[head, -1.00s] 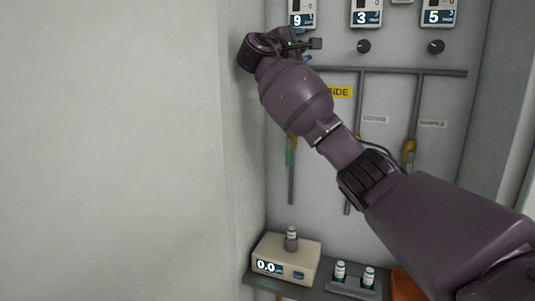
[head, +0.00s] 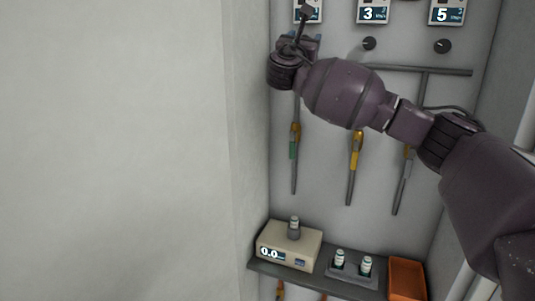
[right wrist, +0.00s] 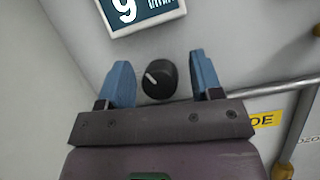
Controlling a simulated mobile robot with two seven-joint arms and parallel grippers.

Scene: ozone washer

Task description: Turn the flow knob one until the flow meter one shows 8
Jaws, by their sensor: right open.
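Flow meter one (right wrist: 137,12) shows a 9 in the right wrist view; in the head view its display (head: 308,12) is partly covered by my right arm. Flow knob one (right wrist: 158,79) is a round black knob with a white mark, just below that meter. My right gripper (right wrist: 160,68) is open, with one blue finger on each side of the knob and a visible gap on both sides. In the head view my right gripper (head: 302,42) hides the knob. My left gripper is not in view.
Two more meters show 3 (head: 373,12) and 5 (head: 446,12), each with a black knob below (head: 369,43) (head: 442,46). A grey pipe (head: 430,70) runs under them. A shelf below holds a beige device (head: 289,244) and an orange bin (head: 407,278). A wall (head: 110,150) stands close on the left.

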